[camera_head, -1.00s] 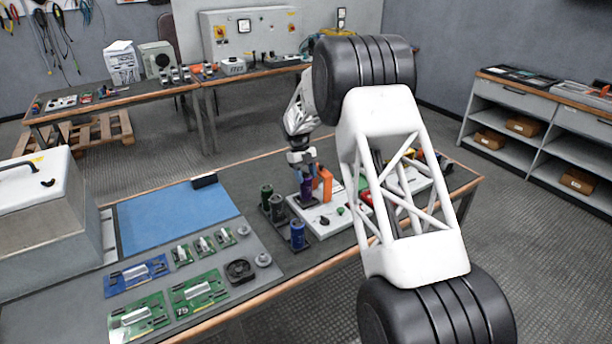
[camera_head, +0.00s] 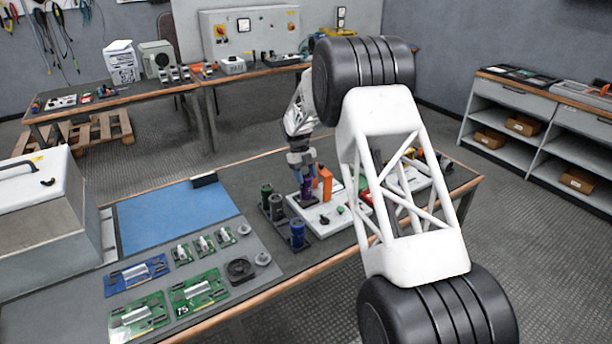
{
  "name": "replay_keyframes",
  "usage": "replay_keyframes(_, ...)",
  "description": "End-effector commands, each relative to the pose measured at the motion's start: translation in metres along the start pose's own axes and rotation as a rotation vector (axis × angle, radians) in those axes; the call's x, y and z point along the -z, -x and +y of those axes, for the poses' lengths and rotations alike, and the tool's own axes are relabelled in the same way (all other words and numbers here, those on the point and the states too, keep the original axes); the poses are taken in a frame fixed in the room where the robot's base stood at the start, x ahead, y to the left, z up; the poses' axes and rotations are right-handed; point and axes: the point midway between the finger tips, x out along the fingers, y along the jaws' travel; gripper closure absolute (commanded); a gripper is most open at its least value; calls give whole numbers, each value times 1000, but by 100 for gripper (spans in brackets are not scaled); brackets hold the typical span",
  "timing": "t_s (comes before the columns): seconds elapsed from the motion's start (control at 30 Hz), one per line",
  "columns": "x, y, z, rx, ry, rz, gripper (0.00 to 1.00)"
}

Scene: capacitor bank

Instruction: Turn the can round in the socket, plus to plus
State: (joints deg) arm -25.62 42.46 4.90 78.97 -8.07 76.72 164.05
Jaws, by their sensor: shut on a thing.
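My gripper (camera_head: 303,174) points down over the white board (camera_head: 330,213) on the near bench, near the board's left end. It is shut on a dark blue-purple can (camera_head: 306,190), which stands upright at the board. The fingers cover the upper part of the can. The socket under it and any plus marks are too small or hidden to make out.
An orange block (camera_head: 326,184) stands close to the right of the held can. My arm hides the board's right part. A blue mat (camera_head: 175,215) lies clear.

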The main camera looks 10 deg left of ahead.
Motion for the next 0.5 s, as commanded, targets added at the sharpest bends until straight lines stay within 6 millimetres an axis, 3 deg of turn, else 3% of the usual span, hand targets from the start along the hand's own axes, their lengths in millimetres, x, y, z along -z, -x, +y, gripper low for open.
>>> replay_keyframes(0.5, -2, -5, 0, 0, 0, -1, 98)
